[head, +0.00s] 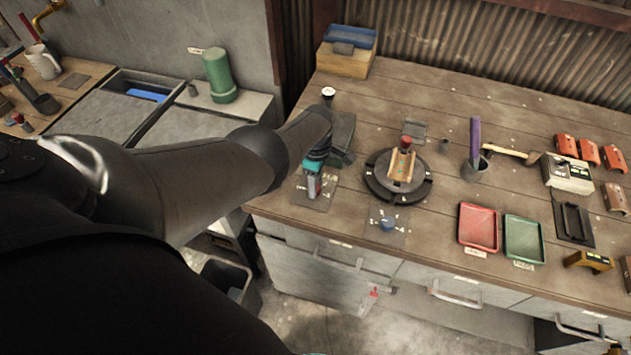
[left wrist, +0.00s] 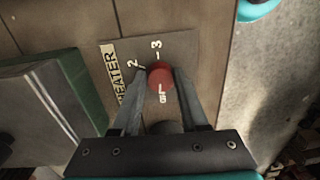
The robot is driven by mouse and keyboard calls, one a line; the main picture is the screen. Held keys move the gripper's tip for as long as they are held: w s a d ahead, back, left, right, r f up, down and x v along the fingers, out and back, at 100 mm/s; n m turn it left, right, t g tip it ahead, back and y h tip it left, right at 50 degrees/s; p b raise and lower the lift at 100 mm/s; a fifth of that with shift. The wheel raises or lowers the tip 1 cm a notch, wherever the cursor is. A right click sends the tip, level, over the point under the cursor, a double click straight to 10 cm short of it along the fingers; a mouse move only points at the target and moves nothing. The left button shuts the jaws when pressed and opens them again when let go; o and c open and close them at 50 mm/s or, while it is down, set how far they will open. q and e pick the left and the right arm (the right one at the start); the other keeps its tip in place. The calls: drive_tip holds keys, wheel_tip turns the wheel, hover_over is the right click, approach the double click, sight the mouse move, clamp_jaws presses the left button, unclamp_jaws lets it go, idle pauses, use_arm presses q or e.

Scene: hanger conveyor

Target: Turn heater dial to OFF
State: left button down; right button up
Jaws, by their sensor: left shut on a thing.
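The heater dial is a round red knob (left wrist: 160,74) on a grey-brown plate (left wrist: 184,48) marked HEATER, in the left wrist view. White figures 2 and 3 show on the plate beyond the knob. Another white mark lies on the near side, partly unclear, and no OFF mark can be made out. My left gripper (left wrist: 159,77) is shut on the knob, one finger on each side. In the head view the plate (head: 325,196) lies near the table's front left edge, and my left gripper (head: 313,185) covers the knob. My right gripper is not in view.
A second plate with a blue dial (head: 387,224) lies to the right on the wooden table (head: 500,105). A black round turntable (head: 372,180) stands behind it. Red (head: 479,228) and green (head: 525,239) trays lie farther right. A metal cabinet with drawers is below the front edge.

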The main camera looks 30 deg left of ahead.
use_arm(q)
drive_tip(key=shift+a+n, duration=0.1)
drive_tip(key=shift+n, duration=1)
drive_tip(key=shift+c, duration=2.1)
unclamp_jaws()
wheel_tip(320, 180, up, 3)
drive_tip(key=p, duration=0.2)
drive_tip(key=shift+w+p, duration=0.1)
drive_tip(key=shift+p, duration=0.25)
wheel_tip(320, 180, up, 2)
drive_tip(key=shift+r+p, duration=0.25)
drive_tip(key=shift+p, duration=0.35)
drive_tip(key=shift+w+r, duration=0.1)
drive_tip(key=shift+r, duration=0.1)
drive_tip(key=shift+r+b, duration=0.3)
drive_tip(key=shift+r, duration=0.35)
wheel_tip(320, 180, up, 8)
drive_tip(key=shift+w+a, duration=0.15)
